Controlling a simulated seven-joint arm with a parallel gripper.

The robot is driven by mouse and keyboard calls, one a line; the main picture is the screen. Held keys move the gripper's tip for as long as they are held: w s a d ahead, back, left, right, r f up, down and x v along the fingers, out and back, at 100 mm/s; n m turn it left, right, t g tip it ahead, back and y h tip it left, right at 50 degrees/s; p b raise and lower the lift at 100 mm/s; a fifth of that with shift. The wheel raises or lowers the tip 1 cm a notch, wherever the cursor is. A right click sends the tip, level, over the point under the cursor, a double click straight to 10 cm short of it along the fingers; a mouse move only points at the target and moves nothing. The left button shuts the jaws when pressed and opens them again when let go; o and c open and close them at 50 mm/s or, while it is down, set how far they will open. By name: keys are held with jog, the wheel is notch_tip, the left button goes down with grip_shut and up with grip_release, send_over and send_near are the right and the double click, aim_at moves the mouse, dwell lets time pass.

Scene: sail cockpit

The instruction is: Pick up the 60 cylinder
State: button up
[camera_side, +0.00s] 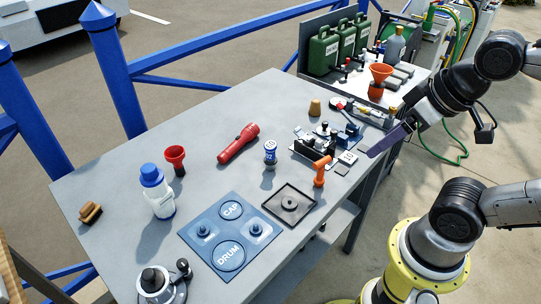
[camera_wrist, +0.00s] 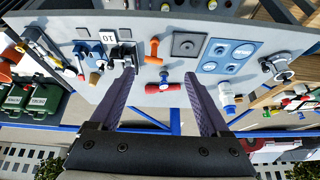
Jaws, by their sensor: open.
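A small blue and white cylinder (camera_side: 270,153) stands upright on the grey table, right of the red flashlight; its marking is too small to read surely. In the wrist view a small blue piece (camera_wrist: 164,76), probably this cylinder, shows between my fingers, beside the flashlight. My gripper (camera_side: 372,153) is at the table's right edge in the side view, close to a white block marked 10 (camera_side: 347,157). In the wrist view my gripper (camera_wrist: 160,76) has its two purple fingers wide apart, with nothing held between them.
The red flashlight (camera_side: 238,144), orange-handled tool (camera_side: 321,171), black square tray (camera_side: 289,204) and blue DRUM/CAP mat (camera_side: 186,237) lie around the cylinder.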

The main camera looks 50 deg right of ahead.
jog(key=w+r+m, duration=0.6)
jog(key=m, duration=0.4)
jog(key=m+g, duration=0.5)
jog(key=m, duration=0.5)
send_over(268, 147)
notch_tip(268, 147, down, 9)
jog(key=shift+g, duration=0.3)
notch_tip(268, 147, down, 10)
jog(key=shift+w+f, duration=0.1)
jog(key=shift+d+f, duration=0.2)
jog(key=shift+f, duration=1.35)
jog(key=shift+d+f, duration=0.2)
jog(key=shift+f, duration=1.3)
grip_shut()
